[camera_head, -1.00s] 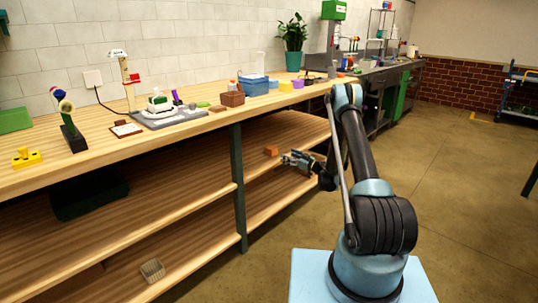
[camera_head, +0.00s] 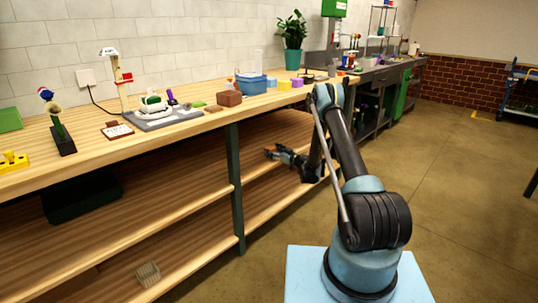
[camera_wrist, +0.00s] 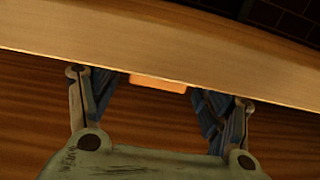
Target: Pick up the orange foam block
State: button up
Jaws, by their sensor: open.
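The orange foam block (camera_wrist: 158,83) shows in the wrist view between and just beyond the two fingers. Its upper edge in that picture meets a pale wooden band, which seems to cover part of it. My gripper (camera_wrist: 158,98) is open, with one finger on each side of the block and a gap on both sides. In the head view my gripper (camera_head: 272,153) reaches in over the upper shelf (camera_head: 190,163) under the workbench. There the block is small and mostly hidden by the fingers.
The bench top (camera_head: 85,148) lies above the shelf and carries a grey tray, a brown box (camera_head: 229,98) and a blue bin (camera_head: 251,85). A dark green post (camera_head: 235,180) stands left of my gripper. A small ribbed basket (camera_head: 148,273) is on the lower shelf.

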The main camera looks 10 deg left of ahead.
aim_at(270, 147)
jog(key=shift+x, duration=1.35)
jog(key=shift+w, duration=0.1)
jog(key=c, duration=0.8)
jog(key=shift+r, duration=0.1)
notch_tip(270, 147, up, 9)
jog(key=shift+r, duration=0.2)
jog(key=s+d+r+m+t+h, duration=0.1)
jog(key=d+r+m+t+h, duration=0.1)
jog(key=d, duration=0.8)
jog(key=s+d+r+m+t+h, duration=0.2)
jog(key=d+r+m+h, duration=0.3)
jog(key=d, duration=0.6)
jog(key=s+d+r+m+t+h, duration=0.2)
jog(key=d+r+m+h, duration=0.1)
jog(key=d+r+h, duration=0.4)
jog(key=d+r, duration=0.2)
jog(key=d, duration=0.2)
jog(key=shift+s+d+t, duration=0.2)
jog(key=shift+s+t, duration=0.05)
jog(key=shift+t, duration=0.15)
jog(key=shift+a, duration=0.2)
